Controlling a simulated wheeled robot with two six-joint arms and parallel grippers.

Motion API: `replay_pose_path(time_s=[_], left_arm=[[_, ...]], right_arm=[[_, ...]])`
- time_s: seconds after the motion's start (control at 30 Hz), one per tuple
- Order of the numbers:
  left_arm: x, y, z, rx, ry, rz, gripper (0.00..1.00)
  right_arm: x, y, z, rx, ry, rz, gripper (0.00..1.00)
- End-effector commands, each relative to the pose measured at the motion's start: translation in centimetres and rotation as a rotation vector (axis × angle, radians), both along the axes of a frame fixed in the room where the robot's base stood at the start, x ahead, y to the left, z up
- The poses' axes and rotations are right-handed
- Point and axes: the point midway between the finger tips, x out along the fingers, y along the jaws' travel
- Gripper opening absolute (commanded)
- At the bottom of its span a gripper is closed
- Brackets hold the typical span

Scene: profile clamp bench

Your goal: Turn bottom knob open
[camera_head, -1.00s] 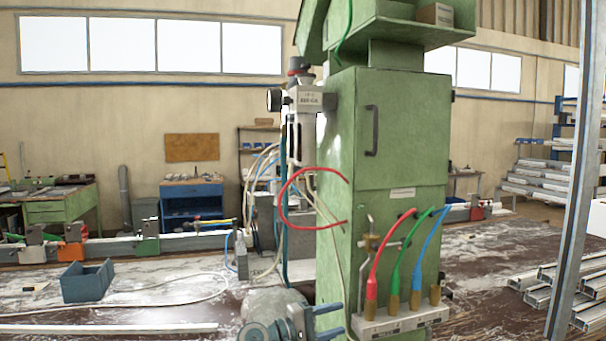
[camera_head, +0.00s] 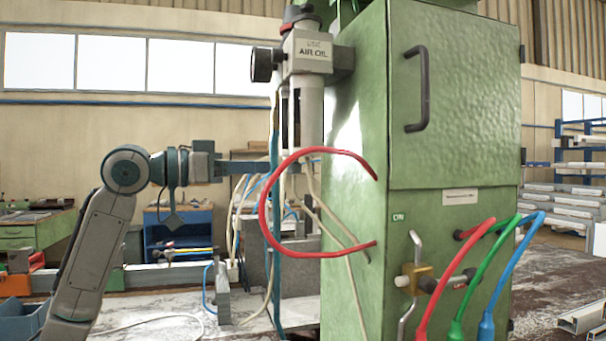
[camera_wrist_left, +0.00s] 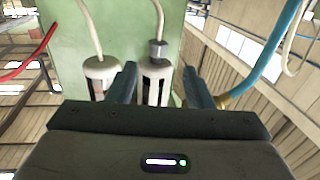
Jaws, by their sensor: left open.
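A brass valve (camera_head: 420,280) with a bent metal lever sits low on the green cabinet's front, below a small "ON" label. The air-oil unit (camera_head: 306,52) is mounted on the cabinet's left side. It has a round black knob (camera_head: 262,64) facing left and a dark and red knob (camera_head: 300,17) on top. My left gripper (camera_head: 268,167) is raised beside the unit's lower part, well left of the brass valve. In the left wrist view its fingers (camera_wrist_left: 160,84) are open, with white-capped bowls (camera_wrist_left: 101,68) beyond them. No contact is clear. My right gripper is out of view.
A red hose (camera_head: 265,215) loops out from the cabinet (camera_head: 455,100) close to my left gripper. Red, green and blue hoses (camera_head: 487,290) rise in front of the valve area. Pale and blue tubes hang below the unit.

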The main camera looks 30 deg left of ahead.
Motion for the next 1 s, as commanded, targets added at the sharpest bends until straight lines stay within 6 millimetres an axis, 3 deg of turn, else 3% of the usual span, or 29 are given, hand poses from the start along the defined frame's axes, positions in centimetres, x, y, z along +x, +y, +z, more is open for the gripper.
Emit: replay_pose_path(time_s=[0.67, 1.0], left_arm=[[6.9, -4.4, 0.3, -0.007, 0.003, -0.008, 0.46], [9.0, -5.6, 0.0, -0.005, 0.004, -0.004, 0.46]], right_arm=[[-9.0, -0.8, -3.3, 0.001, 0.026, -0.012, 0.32], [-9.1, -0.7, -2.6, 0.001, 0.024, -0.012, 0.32]])
